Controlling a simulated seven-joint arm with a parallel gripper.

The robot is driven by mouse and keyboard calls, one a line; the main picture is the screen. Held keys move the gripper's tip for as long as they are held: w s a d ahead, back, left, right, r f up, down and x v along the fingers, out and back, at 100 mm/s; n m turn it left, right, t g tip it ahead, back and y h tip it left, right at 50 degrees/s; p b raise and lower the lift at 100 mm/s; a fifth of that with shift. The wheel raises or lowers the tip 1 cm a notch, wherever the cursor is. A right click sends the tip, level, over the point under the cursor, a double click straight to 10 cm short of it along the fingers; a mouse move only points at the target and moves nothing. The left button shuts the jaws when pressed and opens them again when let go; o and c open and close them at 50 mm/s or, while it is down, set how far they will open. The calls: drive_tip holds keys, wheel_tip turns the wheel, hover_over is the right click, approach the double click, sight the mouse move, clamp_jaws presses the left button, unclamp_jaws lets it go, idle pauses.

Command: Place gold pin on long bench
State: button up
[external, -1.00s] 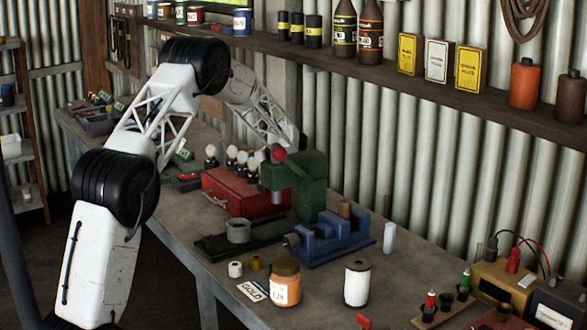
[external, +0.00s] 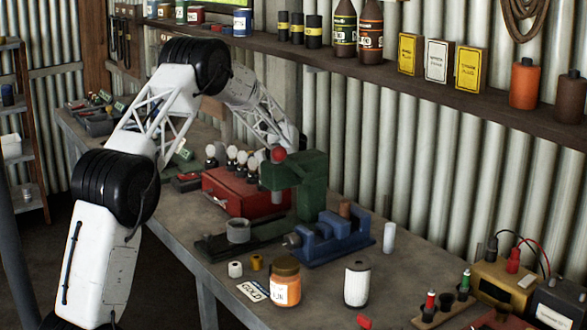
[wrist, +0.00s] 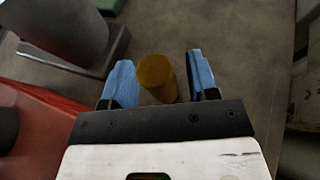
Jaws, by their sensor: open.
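The gold pin (wrist: 157,78) is a short gold cylinder, seen in the wrist view between the two blue fingers of my gripper (wrist: 163,80). The fingers are open, one on each side of it, with a visible gap on the right and a small one on the left. The long bench (external: 205,250) runs along the corrugated wall; its grey top also shows in the wrist view (wrist: 215,30). In the external view my gripper and this pin are hidden behind the green press (external: 308,190) and red toolbox (external: 225,192).
A small gold piece (external: 257,262) and a white one (external: 235,269) stand near a GOLD card (external: 252,291). A blue vise (external: 335,238), an orange jar (external: 285,281) and a white spool (external: 357,283) stand to the right. The red toolbox (wrist: 35,125) is close left in the wrist view.

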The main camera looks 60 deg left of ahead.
drive_tip(key=shift+v, duration=3.8)
drive_tip(key=shift+r, duration=0.1)
drive_tip(key=shift+d+r, duration=0.1)
drive_tip(key=shift+r, duration=0.1)
drive_tip(key=s+d+r+n+t+h, duration=0.1)
drive_tip(key=s+d+r+n+h, duration=0.1)
drive_tip(key=s+d+r, duration=0.6)
drive_tip(key=s+d+r+n+t+h, duration=0.15)
drive_tip(key=s+d+r, duration=0.3)
drive_tip(key=d, duration=0.45)
drive_tip(key=s+d+r+n+t+h, duration=0.1)
drive_tip(key=s+d+r+n, duration=0.2)
drive_tip(key=s+d+r, duration=0.35)
drive_tip(key=s+d+f+n+t+h, duration=0.2)
drive_tip(key=s+d+n+h, duration=0.1)
drive_tip(key=s+d, duration=1.3)
drive_tip(key=s+d+f+n+t+h, duration=0.2)
drive_tip(key=s+d+n+h, duration=0.2)
drive_tip(key=s+d, duration=1.2)
drive_tip(key=shift+s+d+h, duration=0.3)
drive_tip(key=shift+d+h, duration=0.05)
drive_tip(key=shift+h, duration=0.2)
